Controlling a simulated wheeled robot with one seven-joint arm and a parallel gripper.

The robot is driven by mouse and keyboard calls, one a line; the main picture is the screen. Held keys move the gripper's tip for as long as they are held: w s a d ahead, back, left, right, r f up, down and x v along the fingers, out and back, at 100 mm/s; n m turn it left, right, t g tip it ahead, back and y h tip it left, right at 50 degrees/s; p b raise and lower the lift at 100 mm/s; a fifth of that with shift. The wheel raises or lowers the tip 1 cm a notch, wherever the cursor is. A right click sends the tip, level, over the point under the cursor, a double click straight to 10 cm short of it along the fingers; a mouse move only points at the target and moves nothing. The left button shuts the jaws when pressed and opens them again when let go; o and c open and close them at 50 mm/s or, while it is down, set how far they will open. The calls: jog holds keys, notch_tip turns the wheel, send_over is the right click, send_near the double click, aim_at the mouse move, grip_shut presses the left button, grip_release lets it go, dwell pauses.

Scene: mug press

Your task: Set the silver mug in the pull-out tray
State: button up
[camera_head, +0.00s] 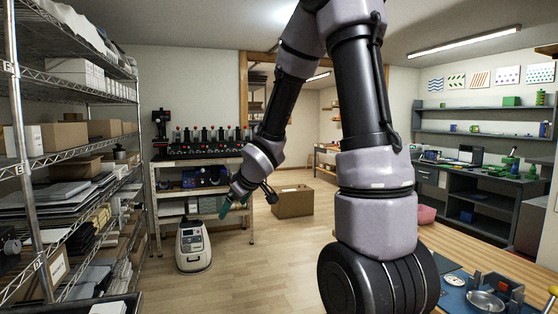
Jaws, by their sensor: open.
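My gripper (237,205) hangs at the end of my arm, left of the picture's middle, in front of the shelving bench at the back. It is small in view, looks open, and I see nothing held in it. A round, shiny silver thing (486,300) lies low at the bottom right, on a blue mat beside a brown and dark fixture (504,286). I cannot tell whether it is the silver mug or part of the press. I cannot make out the pull-out tray. My gripper is far from these things.
The wooden table (452,243) at the bottom right holds the blue mat and a white disc (455,281). A wire rack (20,165) stands at left, a white wheeled machine (193,248) on the floor, a cardboard box (292,203) behind. The middle floor is clear.

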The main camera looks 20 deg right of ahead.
jog(key=s+d+r+m+h, duration=0.2)
jog(key=s+d+r+m, duration=0.4)
jog(key=s+r, duration=0.3)
jog(key=s+a+r+m+g+y, duration=0.1)
jog(key=s+r+m, duration=0.4)
jog(key=s, duration=0.9)
notch_tip(320, 180, up, 3)
jog(key=shift+s+a+r+y, duration=0.1)
jog(key=shift+s+a+y, duration=0.35)
jog(key=shift+y, duration=0.15)
jog(key=shift+w, duration=0.1)
